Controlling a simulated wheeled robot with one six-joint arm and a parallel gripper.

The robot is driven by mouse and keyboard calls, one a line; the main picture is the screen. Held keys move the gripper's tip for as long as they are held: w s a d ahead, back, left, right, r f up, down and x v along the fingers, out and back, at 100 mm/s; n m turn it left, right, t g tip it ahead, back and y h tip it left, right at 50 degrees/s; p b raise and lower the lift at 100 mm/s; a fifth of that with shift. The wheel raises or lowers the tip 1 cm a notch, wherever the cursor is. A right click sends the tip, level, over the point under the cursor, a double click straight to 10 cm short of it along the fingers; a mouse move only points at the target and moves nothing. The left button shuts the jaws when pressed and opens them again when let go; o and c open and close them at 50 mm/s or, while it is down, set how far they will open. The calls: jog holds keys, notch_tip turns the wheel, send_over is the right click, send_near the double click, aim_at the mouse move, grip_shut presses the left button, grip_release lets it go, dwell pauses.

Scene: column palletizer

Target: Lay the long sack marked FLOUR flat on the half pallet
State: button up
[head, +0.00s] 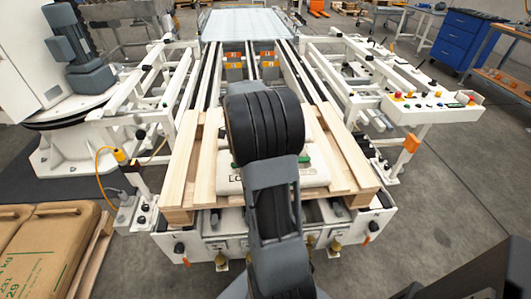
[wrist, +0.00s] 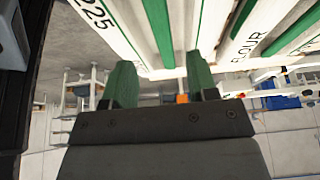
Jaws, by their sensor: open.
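In the head view a pale sack (head: 316,172) with dark lettering and green marks lies on the wooden pallet (head: 182,170), largely hidden behind my arm. Only the letters "LO" show there. In the wrist view white surfaces with green stripes fill the top; one part reads FLOUR (wrist: 252,45) and another shows "225". I cannot tell whether these belong to one sack or two. My gripper (wrist: 160,66) has two green fingers spread apart, close to the striped surface. Nothing shows clamped between them. Whether the fingers touch the sack cannot be told.
Brown sacks (head: 30,255) lie on a pallet at the lower left. A roller conveyor (head: 245,22) runs away behind the pallet, with white frames on both sides. A control panel (head: 432,105) stands at the right.

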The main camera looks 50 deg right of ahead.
jog(key=s+a+r+n+t+y, duration=0.1)
jog(key=a+r+n+t, duration=0.3)
jog(key=a+n, duration=0.95)
jog(key=s+a+n+t+y, duration=0.1)
jog(key=s+a+n, duration=0.2)
jog(key=a+n, duration=0.3)
jog(key=s+a+n+t+y, duration=0.1)
jog(key=s+a+n, duration=0.3)
jog(key=a+n, duration=0.2)
jog(key=shift+a+f+y, duration=0.3)
jog(key=shift+a+f, duration=0.15)
jog(key=shift+a, duration=0.6)
notch_tip(320, 180, up, 12)
jog(key=p, duration=1.1)
jog(key=shift+s+a+r+n+t, duration=0.15)
jog(key=shift+s+r+n+t, duration=0.05)
jog(key=shift+n+t, duration=0.15)
jog(key=shift+f, duration=0.2)
jog(key=shift+c, duration=1)
